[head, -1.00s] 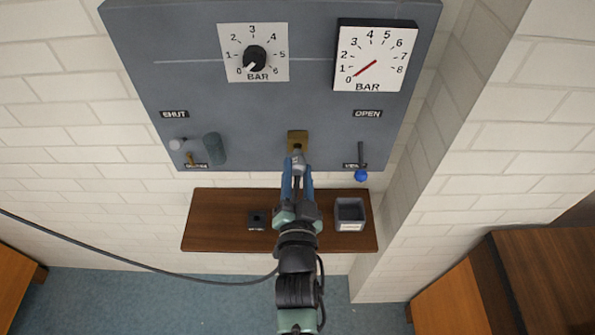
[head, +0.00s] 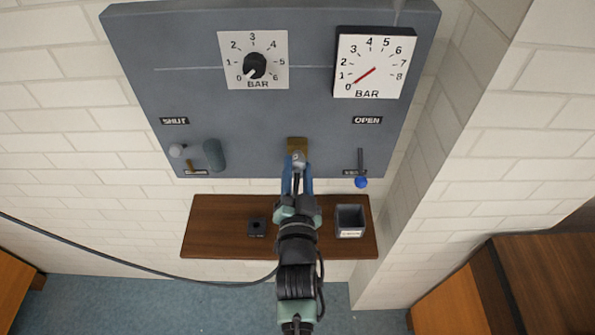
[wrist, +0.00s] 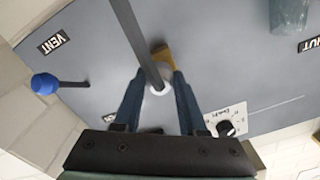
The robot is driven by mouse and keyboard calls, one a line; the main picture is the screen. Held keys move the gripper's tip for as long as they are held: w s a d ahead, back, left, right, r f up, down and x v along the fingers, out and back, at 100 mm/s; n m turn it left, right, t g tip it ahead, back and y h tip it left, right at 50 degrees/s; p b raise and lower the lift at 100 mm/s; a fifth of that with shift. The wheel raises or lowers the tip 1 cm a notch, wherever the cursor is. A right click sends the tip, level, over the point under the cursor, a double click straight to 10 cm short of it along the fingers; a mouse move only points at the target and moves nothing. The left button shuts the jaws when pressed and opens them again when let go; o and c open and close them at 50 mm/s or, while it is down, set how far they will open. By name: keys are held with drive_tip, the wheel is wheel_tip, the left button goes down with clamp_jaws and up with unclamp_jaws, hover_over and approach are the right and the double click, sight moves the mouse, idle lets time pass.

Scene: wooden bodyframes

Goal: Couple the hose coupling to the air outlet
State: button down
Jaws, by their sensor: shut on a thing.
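The hose coupling (head: 298,160) is a small grey piece at the tip of my gripper (head: 297,180), whose blue fingers are shut on it. The air outlet (head: 297,145) is a brass-coloured block low in the middle of the grey panel. The coupling is right in front of the outlet; I cannot tell if they touch or are joined. In the wrist view, the coupling shows as a pale round end (wrist: 158,88) between the fingers (wrist: 157,95), with the dark hose (wrist: 137,40) across it. The brass outlet (wrist: 163,54) is partly hidden behind.
The panel (head: 200,90) carries a regulator knob (head: 254,66) and a gauge (head: 371,63) with its needle near 0. A blue-knobbed vent lever (head: 361,182) is at right, a grey-knobbed lever (head: 177,151) at left. A wooden shelf (head: 215,235) below holds a grey bin (head: 350,221).

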drive_tip(key=shift+w, duration=0.25)
drive_tip(key=shift+c, duration=1.9)
unclamp_jaws()
drive_tip(key=shift+s+f, duration=0.15)
drive_tip(key=shift+s, duration=0.45)
drive_tip(key=s+b, duration=0.3)
drive_tip(key=s, duration=0.8)
drive_tip(key=shift+s+r, duration=0.2)
drive_tip(key=shift+s, duration=0.15)
